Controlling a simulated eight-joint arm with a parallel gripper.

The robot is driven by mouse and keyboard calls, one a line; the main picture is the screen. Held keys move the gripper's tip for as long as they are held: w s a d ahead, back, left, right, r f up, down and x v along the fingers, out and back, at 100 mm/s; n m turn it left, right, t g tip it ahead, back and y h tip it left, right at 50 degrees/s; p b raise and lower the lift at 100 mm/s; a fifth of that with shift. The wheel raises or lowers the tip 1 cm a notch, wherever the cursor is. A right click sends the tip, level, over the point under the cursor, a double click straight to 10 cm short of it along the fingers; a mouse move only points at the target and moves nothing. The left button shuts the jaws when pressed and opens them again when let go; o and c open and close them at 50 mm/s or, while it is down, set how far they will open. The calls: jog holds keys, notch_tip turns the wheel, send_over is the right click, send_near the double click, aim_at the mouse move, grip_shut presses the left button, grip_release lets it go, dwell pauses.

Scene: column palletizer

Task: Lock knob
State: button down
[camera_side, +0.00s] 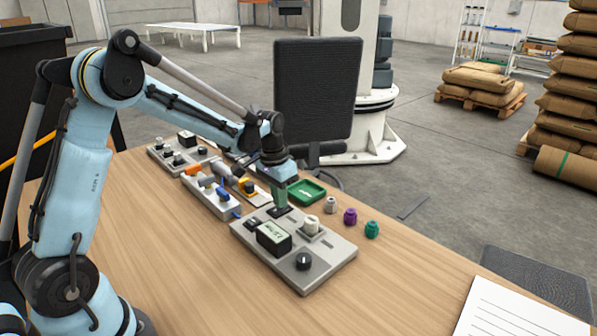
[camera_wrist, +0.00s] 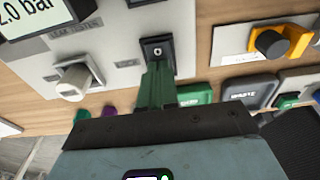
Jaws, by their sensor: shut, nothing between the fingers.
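A grey control panel (camera_side: 327,266) labelled "LEAK TESTER" lies on the table. It carries a display (camera_side: 273,236) reading about 2.0 bar, a white knob (camera_side: 311,222) and a black knob (camera_side: 303,261). A small black square plate with a round silver lock-like centre (camera_wrist: 157,50) is on the same panel. My gripper (camera_wrist: 157,68) has green fingers, shut and empty, with the tips right at this plate's edge. I cannot tell whether they touch it. In the side view my gripper (camera_side: 280,205) stands over the panel's far side, behind the display.
Grey, purple and teal caps (camera_side: 350,216) stand right of the panel. A green tray (camera_side: 307,192) lies behind it. A yellow-based black knob (camera_side: 248,187), a strip with a blue lever (camera_side: 222,194) and another panel (camera_side: 180,152) stand left. The front table is clear.

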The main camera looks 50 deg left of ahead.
aim_at(276, 209)
jog(key=shift+s+r, duration=0.1)
jog(key=shift+r, duration=0.05)
notch_tip(276, 209, up, 14)
jog(key=s, duration=0.2)
jog(key=shift+f, duration=0.2)
dwell(0.3)
jog(key=shift+w+a+t, duration=0.15)
jog(key=shift+w+t, duration=0.15)
jog(key=shift+w, duration=0.3)
jog(key=f, duration=0.4)
jog(key=w+f, duration=0.1)
jog(key=f, duration=0.4)
jog(key=w+f, duration=0.1)
jog(key=f, duration=0.4)
jog(key=shift+w, duration=0.1)
